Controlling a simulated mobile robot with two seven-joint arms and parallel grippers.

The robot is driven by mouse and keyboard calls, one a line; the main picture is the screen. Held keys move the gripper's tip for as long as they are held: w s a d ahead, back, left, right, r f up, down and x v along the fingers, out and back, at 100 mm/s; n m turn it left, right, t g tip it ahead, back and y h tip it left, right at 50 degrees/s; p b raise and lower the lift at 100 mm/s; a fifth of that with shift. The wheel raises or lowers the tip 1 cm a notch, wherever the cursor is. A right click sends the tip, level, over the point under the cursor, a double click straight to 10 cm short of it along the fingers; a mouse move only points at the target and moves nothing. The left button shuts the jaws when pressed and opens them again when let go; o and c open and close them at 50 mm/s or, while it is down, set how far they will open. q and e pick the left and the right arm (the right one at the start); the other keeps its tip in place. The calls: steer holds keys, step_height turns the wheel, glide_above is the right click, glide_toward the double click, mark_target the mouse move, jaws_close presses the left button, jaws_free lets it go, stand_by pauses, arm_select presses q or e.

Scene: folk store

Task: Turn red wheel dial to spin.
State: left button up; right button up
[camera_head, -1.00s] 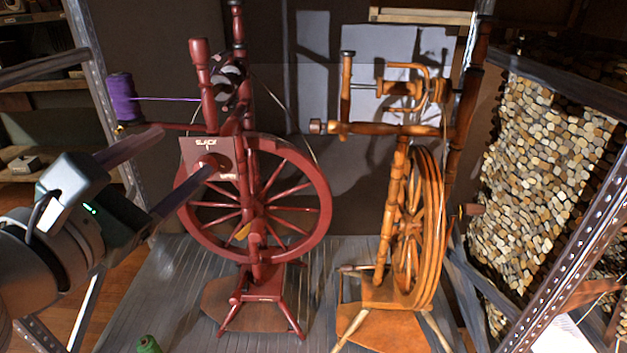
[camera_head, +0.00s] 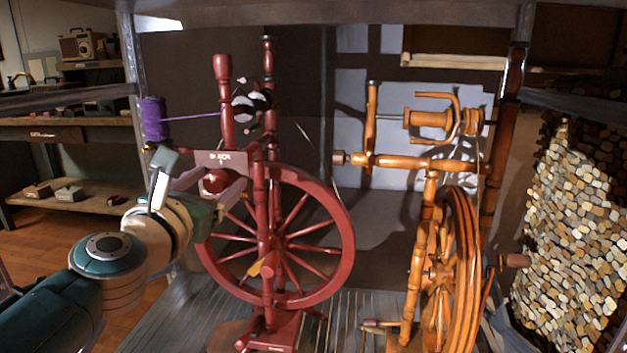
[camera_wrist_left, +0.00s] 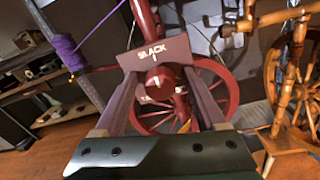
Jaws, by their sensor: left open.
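The red round dial (camera_head: 214,182) sits on a red plate marked SLACK (camera_head: 228,160), on the front of the dark red spinning wheel. The dial also shows in the left wrist view (camera_wrist_left: 159,82), between the fingers. My left gripper (camera_head: 212,178) is open, with one finger on each side of the dial. I cannot tell whether the fingers touch it. The large red spoked wheel (camera_head: 345,235) stands upright behind and below the dial. My right gripper is not in view.
A purple spool (camera_head: 154,119) with a taut thread is at the upper left, close to my left arm. An orange-brown spinning wheel (camera_head: 462,270) stands to the right. A pebbled column (camera_head: 575,230) is at the far right. Shelves (camera_head: 75,203) stand at the left.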

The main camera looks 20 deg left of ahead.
arm_select(q)
steer(key=shift+w, duration=0.35)
jaws_close()
stand_by(0.4)
